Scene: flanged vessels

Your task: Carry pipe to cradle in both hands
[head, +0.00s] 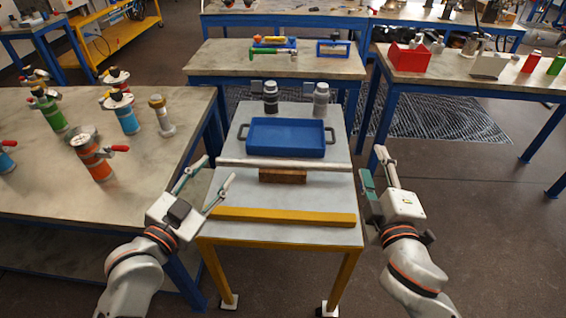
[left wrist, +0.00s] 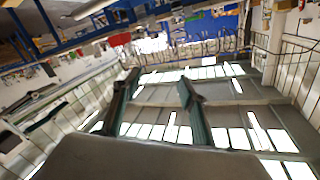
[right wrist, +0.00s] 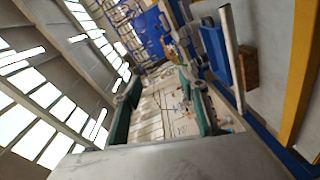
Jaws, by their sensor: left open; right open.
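The pipe (head: 285,164) is a long silver-grey bar lying left to right across the small table, over a brown wooden block (head: 283,177). It also shows in the right wrist view (right wrist: 232,60). I cannot tell for certain which thing is the cradle. My left gripper (head: 220,167) is open and empty by the pipe's left end; contact cannot be told. My right gripper (head: 373,159) is open and empty, to the right of the pipe's right end and apart from it. The left wrist view shows open fingers (left wrist: 158,82) with nothing between them.
A yellow bar (head: 283,217) lies along the small table's front. A blue tray (head: 287,137) with side handles sits behind the pipe, with two dark and grey fittings (head: 321,99) beyond. The left workbench (head: 60,188) holds several flanged vessels. The floor at right is clear.

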